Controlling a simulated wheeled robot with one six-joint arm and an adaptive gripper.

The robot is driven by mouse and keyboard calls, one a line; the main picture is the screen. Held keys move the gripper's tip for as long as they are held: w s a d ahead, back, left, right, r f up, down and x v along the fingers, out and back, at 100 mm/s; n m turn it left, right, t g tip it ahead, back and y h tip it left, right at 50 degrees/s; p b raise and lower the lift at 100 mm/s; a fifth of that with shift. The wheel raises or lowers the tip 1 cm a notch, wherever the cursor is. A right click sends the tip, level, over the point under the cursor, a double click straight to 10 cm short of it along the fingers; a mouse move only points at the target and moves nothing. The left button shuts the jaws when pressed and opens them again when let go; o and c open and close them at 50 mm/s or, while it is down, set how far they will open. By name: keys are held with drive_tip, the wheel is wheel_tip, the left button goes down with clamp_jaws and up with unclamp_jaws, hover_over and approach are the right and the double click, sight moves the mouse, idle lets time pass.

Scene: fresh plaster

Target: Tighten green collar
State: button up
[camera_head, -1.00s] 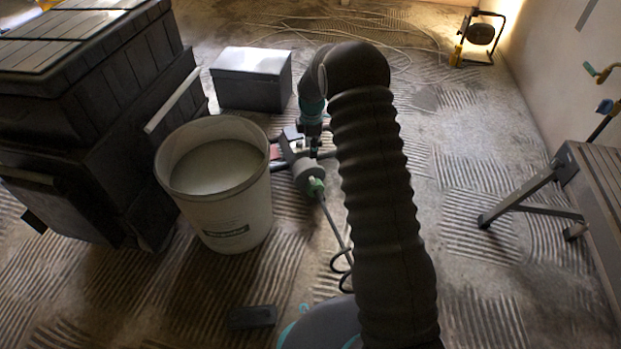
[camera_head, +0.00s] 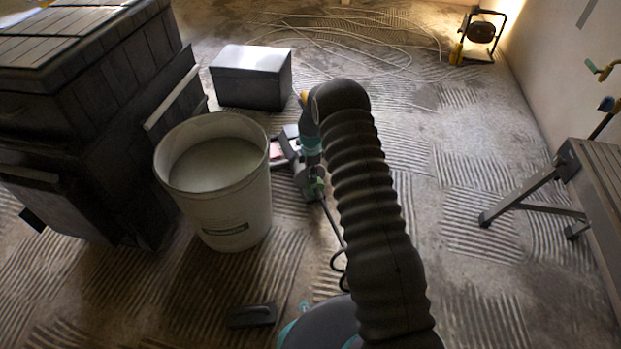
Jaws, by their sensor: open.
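The green collar (camera_head: 317,188) is a small green piece on a grey mixer-like tool (camera_head: 300,178) that lies on the floor just right of the bucket. A thin dark rod (camera_head: 331,216) runs from the collar towards me and ends in a curved dark loop. My gripper (camera_head: 311,166) is at the end of my arm, low over the tool and just above the collar in the picture. It is open, but its fingers are mostly hidden by my wrist and arm. I cannot tell whether it touches the tool or the collar.
A white bucket (camera_head: 232,215) with pale contents stands left of the tool. A large dark chest (camera_head: 70,120) is at left, and a grey box (camera_head: 250,90) behind. A dark block (camera_head: 252,316) lies in front. A bench (camera_head: 600,185) stands at right; the floor between is clear.

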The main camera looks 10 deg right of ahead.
sight(309, 184)
drive_tip(key=shift+f, duration=1.1)
clamp_jaws()
drive_tip(key=shift+s+a+f+h+b, duration=0.1)
drive_tip(key=shift+a+f+h+b, duration=0.25)
drive_tip(key=shift+a+h+b, duration=0.5)
drive_tip(key=shift+h, duration=0.65)
unclamp_jaws()
drive_tip(key=shift+r, duration=0.1)
